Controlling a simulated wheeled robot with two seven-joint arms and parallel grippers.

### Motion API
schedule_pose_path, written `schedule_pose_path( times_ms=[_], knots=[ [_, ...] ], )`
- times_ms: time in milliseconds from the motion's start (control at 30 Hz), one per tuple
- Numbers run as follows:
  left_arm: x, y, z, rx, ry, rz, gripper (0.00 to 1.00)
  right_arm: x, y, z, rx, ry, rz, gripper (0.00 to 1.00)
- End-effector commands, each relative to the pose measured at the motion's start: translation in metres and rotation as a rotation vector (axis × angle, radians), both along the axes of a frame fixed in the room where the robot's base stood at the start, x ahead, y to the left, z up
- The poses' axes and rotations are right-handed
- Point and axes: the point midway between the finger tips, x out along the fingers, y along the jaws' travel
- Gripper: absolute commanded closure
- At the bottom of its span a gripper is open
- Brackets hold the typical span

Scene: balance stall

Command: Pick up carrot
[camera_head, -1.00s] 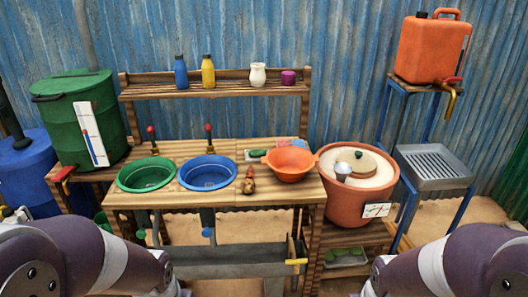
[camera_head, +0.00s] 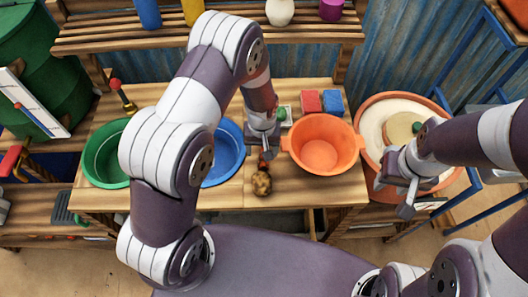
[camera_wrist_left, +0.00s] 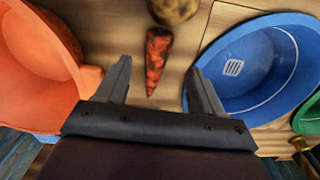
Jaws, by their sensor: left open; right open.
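The carrot (camera_wrist_left: 158,58) is orange with dark dirt patches and lies on the wooden counter. In the left wrist view it is between my left gripper's (camera_wrist_left: 159,70) open fingers, which do not visibly touch it. In the head view only a small orange bit of the carrot (camera_head: 263,166) shows below my left gripper (camera_head: 264,145); the rest is hidden. A brown potato (camera_head: 261,185) lies at the carrot's near end and is also in the left wrist view (camera_wrist_left: 174,8). My right gripper (camera_head: 398,193) is open and empty by the clay pot.
An orange colander (camera_head: 321,145) stands close right of the carrot, and a blue basin (camera_head: 225,160) close left. A green basin (camera_head: 100,165) is further left. Red (camera_head: 311,101) and blue (camera_head: 333,102) sponges lie behind the colander. The clay pot (camera_head: 373,103) stands at the right.

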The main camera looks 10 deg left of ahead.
Motion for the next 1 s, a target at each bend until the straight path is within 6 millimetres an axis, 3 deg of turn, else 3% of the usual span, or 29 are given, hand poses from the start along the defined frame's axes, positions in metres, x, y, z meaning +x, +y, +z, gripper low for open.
schedule_pose_path(
  times_ms=[300, 533, 567, 733, 1000],
  knots=[
    [-0.003, -0.004, -0.049, 0.002, 0.001, -0.001, 0.32, 0.0, 0.0, 0.015, 0.0, 0.0, 0.0, 0.57],
    [-0.002, -0.004, -0.054, 0.0, -0.002, -0.001, 0.32, 0.0, 0.0, 0.014, 0.0, 0.0, 0.0, 0.57],
    [-0.002, -0.004, -0.054, 0.001, -0.002, -0.001, 0.36, 0.0, 0.0, 0.014, 0.0, 0.0, 0.0, 0.57],
    [-0.002, -0.004, -0.053, 0.001, -0.002, -0.001, 0.91, 0.0, 0.0, 0.014, 0.0, 0.0, 0.0, 0.57],
    [-0.002, -0.004, -0.053, 0.001, -0.002, -0.001, 0.93, 0.0, 0.0, 0.014, 0.0, 0.0, 0.0, 0.57]
  ],
)
